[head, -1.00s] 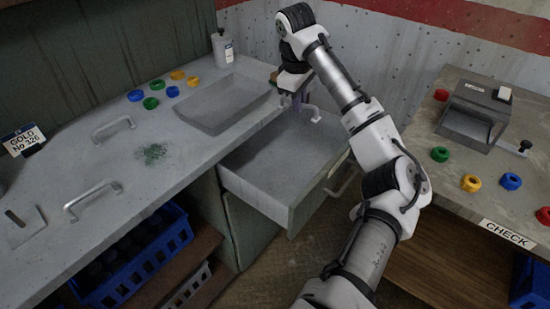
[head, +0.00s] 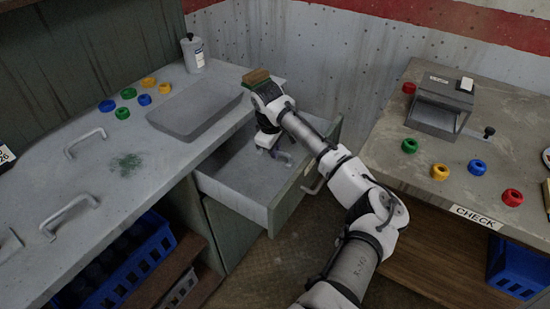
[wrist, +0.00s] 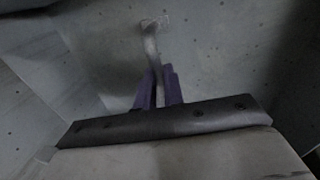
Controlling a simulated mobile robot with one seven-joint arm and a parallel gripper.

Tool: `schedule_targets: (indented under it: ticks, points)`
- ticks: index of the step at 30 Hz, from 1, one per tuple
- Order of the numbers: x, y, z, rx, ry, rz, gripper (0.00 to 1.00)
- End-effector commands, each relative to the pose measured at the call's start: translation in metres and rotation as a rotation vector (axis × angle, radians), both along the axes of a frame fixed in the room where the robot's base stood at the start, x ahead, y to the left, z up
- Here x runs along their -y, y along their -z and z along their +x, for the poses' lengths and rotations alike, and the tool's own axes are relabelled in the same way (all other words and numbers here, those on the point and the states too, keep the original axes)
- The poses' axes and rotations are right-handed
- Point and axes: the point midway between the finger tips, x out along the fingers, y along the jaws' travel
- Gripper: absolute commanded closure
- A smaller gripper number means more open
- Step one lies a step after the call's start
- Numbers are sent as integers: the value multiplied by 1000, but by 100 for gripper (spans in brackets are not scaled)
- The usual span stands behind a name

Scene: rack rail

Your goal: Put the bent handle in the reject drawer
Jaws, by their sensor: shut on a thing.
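My gripper (head: 277,153) is inside the open drawer (head: 235,187), low over its floor. Its purple fingers (wrist: 160,88) are shut on a metal handle (wrist: 152,45). One end of this handle sticks out past the fingertips towards the drawer floor, and the rest is hidden between the fingers. I cannot tell whether the handle touches the floor. Two other handles lie on the left bench, one farther back (head: 85,142) and one nearer (head: 68,215).
A grey tray (head: 193,108) is set in the left bench (head: 150,185) beside the drawer, with a white bottle (head: 194,55) and several coloured rings behind. A wooden block (head: 256,77) shows behind my wrist. The CHECK bench (head: 390,155) stands to the right.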

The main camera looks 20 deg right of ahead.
Motion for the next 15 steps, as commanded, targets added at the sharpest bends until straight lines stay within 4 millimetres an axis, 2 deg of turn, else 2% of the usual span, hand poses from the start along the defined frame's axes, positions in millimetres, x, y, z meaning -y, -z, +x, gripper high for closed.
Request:
schedule_targets:
  ticks: [9, 15]
  points:
    - [0, 40, -1, -2, 1, 0, 100]
    - [0, 41, 0, -1, 1, -1, 100]
